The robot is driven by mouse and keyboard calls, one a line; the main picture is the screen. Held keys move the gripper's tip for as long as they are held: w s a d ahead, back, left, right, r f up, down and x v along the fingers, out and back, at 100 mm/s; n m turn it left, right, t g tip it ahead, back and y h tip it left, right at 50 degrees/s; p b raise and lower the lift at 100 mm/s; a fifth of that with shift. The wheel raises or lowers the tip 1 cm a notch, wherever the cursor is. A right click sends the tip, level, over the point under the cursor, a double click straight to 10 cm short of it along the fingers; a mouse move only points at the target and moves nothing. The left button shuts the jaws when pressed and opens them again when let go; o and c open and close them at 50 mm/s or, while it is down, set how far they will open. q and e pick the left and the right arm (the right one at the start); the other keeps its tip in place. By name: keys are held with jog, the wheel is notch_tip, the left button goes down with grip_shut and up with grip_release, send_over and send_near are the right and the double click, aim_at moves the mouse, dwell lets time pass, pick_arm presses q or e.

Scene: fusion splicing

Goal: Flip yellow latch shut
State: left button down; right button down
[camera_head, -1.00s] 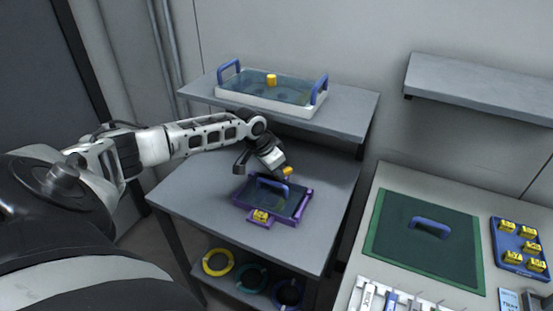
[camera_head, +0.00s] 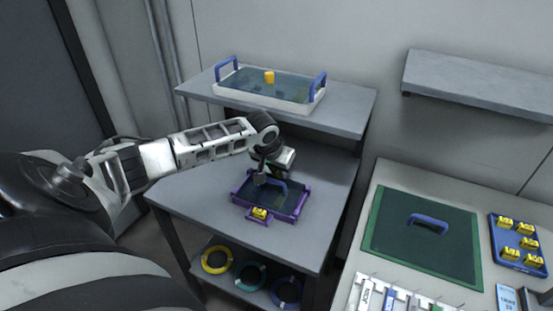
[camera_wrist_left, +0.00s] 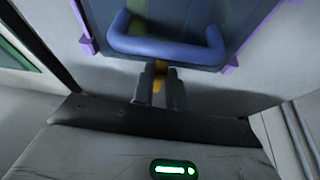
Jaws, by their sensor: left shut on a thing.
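The purple-framed box (camera_head: 298,207) with a dark lid and blue handle (camera_head: 277,184) lies on the table. In the left wrist view its blue handle (camera_wrist_left: 165,46) is just beyond my fingertips. My left gripper (camera_head: 262,180) is at the box's far side, partly over the lid. In the wrist view the gripper's two fingers (camera_wrist_left: 159,75) are shut on the yellow latch (camera_wrist_left: 158,85), of which only a narrow strip shows between them. My right gripper is not in view.
A shelf above holds a clear tub (camera_head: 268,88) with blue handles. Coloured rings (camera_head: 217,260) lie on the lower shelf. At right are a green mat (camera_head: 400,250) and a blue tray (camera_head: 520,261).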

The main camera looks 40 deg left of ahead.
pick_arm(q)
jog(key=shift+d+n, duration=0.15)
jog(key=shift+n, duration=0.45)
jog(key=c, duration=1.4)
grip_release()
jog(key=shift+y, duration=0.3)
jog(key=shift+r, duration=0.15)
jog(key=v, duration=1.5)
jog(key=shift+s+r, duration=0.15)
jog(key=shift+r, duration=0.2)
jog(key=shift+f, duration=0.15)
jog(key=x, duration=1.5)
jog(key=shift+w+f, duration=0.2)
jog(key=shift+f, duration=0.15)
